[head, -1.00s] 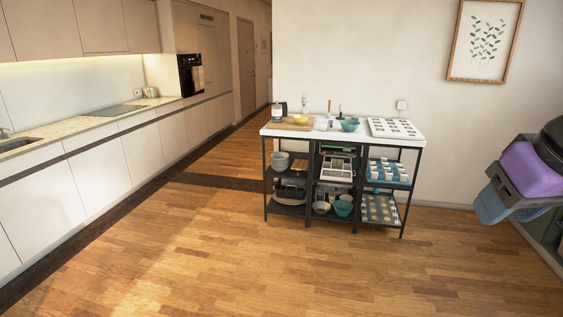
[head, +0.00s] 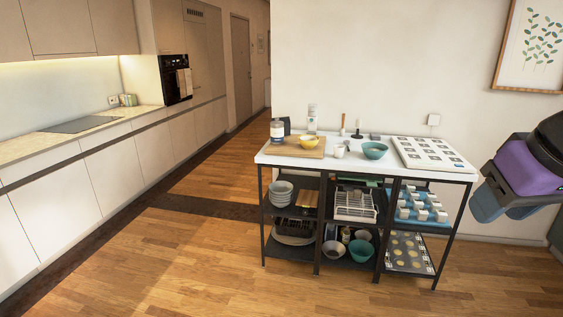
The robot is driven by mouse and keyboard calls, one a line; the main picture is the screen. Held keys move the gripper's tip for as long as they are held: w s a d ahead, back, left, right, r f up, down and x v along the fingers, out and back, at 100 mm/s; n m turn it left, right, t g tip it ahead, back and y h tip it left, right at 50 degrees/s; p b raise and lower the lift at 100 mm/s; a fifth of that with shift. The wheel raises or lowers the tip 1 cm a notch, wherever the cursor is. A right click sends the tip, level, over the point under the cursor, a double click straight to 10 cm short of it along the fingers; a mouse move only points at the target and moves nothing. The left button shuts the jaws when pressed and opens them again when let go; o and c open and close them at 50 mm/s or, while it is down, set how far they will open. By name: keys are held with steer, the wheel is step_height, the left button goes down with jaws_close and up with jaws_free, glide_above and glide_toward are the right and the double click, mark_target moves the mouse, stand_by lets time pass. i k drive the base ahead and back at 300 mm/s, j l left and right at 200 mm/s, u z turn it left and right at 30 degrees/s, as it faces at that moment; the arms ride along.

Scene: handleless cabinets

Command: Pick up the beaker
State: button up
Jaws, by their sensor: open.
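I cannot tell for sure which item is the beaker. A small white cup-like vessel (head: 339,151) stands on the white top of the metal shelf cart (head: 272,158), between a yellow bowl (head: 309,141) on a wooden board (head: 297,150) and a teal bowl (head: 375,150). A white jar with a dark label (head: 277,131) stands at the top's left end. My gripper (head: 505,212) is at the right edge of the head view, open and seemingly empty, to the right of the cart and apart from it.
A flat white tray with squares (head: 432,153) covers the cart top's right end. Lower shelves hold stacked bowls (head: 281,192), a white rack (head: 355,204) and a blue tray with white cups (head: 422,208). Cabinets (head: 110,170) line the left. The wooden floor (head: 180,270) in front is clear.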

mark_target(339, 149)
steer(key=i+z, duration=0.15)
steer(key=i, duration=0.4)
steer(key=i+j+z, duration=0.2)
steer(key=i, duration=0.4)
steer(key=i+j+z, duration=0.15)
steer(key=i, duration=0.4)
steer(key=i+j+z, duration=0.55)
steer(key=i+z, duration=0.15)
steer(key=i+j+z, duration=0.4)
steer(key=k+j, duration=0.05)
steer(key=k, duration=0.05)
